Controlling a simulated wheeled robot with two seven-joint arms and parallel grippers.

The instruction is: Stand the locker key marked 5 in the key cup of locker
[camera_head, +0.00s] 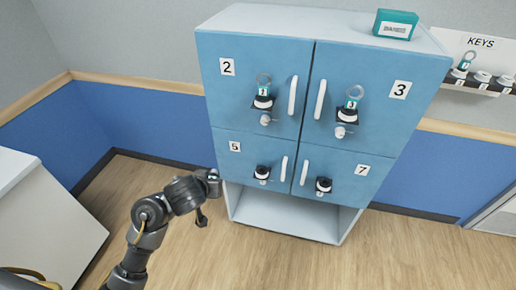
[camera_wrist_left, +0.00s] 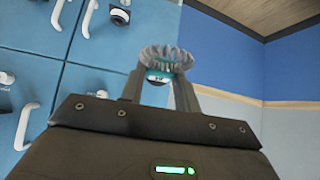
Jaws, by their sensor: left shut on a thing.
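My left gripper (camera_head: 213,178) is left of the locker doors, just below and left of locker 5 (camera_head: 228,160). In the left wrist view it is shut on a key (camera_wrist_left: 158,75) with a teal tag and a grey ring; its number cannot be read, and the fingers hide part of it. The key cup of locker 5 (camera_head: 262,172) is black and white, sits on the lower left door, and shows no key in it. The gripper and key are apart from this cup. My right gripper is not in view.
Lockers 2 and 3 above have ringed teal-tagged keys (camera_head: 264,88) (camera_head: 353,97) in their cups. Locker 7's cup (camera_head: 324,184) shows no key. White handles (camera_head: 283,169) stick out beside the cups. A KEYS rack (camera_head: 484,80) hangs at the right, holding one teal-tagged key.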

